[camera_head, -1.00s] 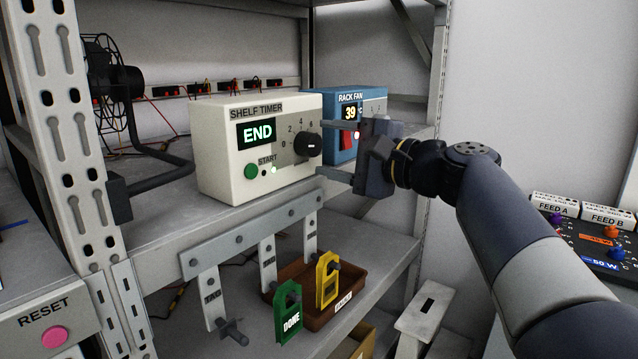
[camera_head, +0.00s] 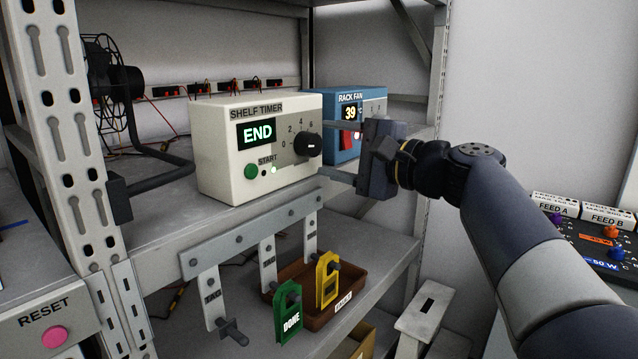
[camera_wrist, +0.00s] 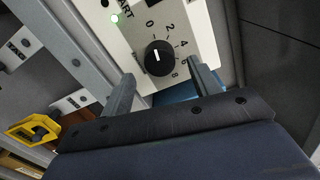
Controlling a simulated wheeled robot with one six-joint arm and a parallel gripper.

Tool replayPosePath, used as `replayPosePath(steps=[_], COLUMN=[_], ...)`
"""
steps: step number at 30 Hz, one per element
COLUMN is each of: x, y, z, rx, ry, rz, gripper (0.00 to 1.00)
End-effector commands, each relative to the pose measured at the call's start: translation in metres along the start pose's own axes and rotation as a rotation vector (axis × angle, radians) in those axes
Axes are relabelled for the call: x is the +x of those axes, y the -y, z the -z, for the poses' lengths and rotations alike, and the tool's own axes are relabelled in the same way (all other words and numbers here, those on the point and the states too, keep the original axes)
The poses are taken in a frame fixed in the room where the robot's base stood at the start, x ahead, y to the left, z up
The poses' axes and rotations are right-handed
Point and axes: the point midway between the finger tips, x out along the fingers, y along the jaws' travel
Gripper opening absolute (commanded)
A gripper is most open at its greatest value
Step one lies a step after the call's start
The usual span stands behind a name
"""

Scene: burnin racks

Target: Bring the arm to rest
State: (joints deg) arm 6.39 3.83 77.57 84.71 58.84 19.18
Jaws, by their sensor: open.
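My gripper (camera_head: 335,152) is open and empty in front of the shelf timer (camera_head: 222,165), just right of its black dial (camera_head: 307,145). The timer is a cream box whose display reads END, with a green start button and a small lit green lamp. In the wrist view the dial (camera_wrist: 159,58) shows beyond and between my two separated fingers (camera_wrist: 160,90), with a gap around it. The dial's white mark points near 0 in that view. My arm reaches in from the lower right.
A blue rack fan box (camera_head: 345,98) reading 39 stands behind my gripper. Below hang a green DONE tag (camera_head: 289,312) and a yellow tag (camera_head: 328,279) near a brown tray (camera_head: 352,304). A rack upright (camera_head: 437,100) stands behind. A FEED panel (camera_head: 590,240) is at right.

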Motion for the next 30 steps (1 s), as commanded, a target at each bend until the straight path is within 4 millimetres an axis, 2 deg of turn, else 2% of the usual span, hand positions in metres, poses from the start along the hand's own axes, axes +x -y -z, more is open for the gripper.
replayPosePath(steps=[3, 6, 30], x=[0.024, 0.039, 0.035], y=[-0.001, 0.003, 0.004], z=[-0.001, -0.002, -0.002], rx=[0.001, 0.018, 0.653], ry=[0.005, 0.002, -0.001], rz=[-0.001, 0.0, -0.001], gripper=[0.59, 0.59, 0.59])
